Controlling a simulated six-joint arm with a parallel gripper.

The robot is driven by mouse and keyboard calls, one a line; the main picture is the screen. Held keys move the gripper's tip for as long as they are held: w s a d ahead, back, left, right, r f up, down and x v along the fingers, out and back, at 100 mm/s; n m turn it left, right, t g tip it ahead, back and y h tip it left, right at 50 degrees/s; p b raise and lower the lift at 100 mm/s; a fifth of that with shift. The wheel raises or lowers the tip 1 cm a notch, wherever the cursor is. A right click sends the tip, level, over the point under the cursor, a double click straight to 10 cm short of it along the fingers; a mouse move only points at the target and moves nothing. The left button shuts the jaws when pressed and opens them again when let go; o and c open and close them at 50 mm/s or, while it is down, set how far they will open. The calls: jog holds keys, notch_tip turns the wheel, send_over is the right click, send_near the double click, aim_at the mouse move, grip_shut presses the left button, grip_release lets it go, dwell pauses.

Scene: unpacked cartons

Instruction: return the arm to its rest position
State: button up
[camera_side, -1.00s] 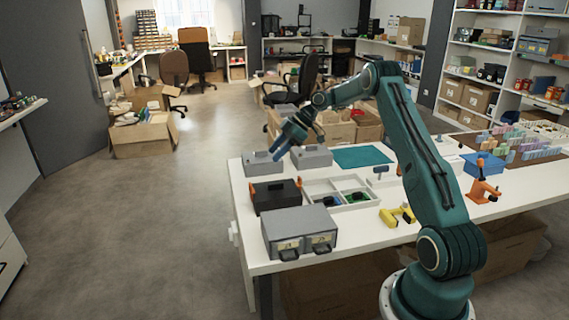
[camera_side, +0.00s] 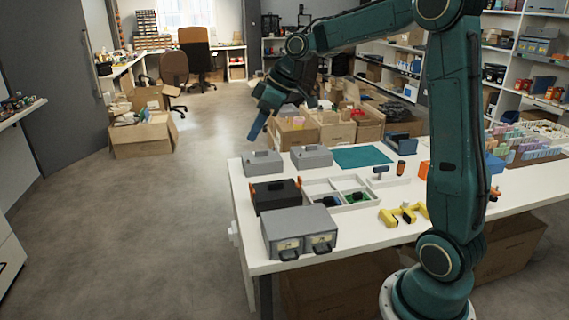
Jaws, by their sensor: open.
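My gripper (camera_side: 260,122) hangs on the raised teal arm in the upper middle of the picture. It has blue fingers that point down and to the left. It is open and nothing shows between its fingers. It is in the air above the far left corner of the white table (camera_side: 374,235), apart from the grey boxes below it. The exact gap between the fingers is hard to see from this side.
Two grey boxes (camera_side: 263,163) (camera_side: 311,157), a black case (camera_side: 276,196), a grey drawer unit (camera_side: 299,232), a divided white tray (camera_side: 367,182), a teal mat (camera_side: 362,157) and a yellow tool (camera_side: 402,215) are on the table. Open cartons (camera_side: 297,134) stand behind it.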

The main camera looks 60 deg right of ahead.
jog(key=s+a+r+m+h, duration=0.1)
jog(key=s+a+r+m, duration=0.15)
jog(key=s+a, duration=0.75)
jog(key=s+f+m+h, duration=0.1)
jog(key=s+f+m, duration=0.2)
jog(key=s, duration=1.3)
jog(key=shift+s+t+h, duration=0.3)
jog(key=shift+s+h, duration=0.05)
jog(key=shift+h, duration=0.05)
jog(key=shift+a+f, duration=0.1)
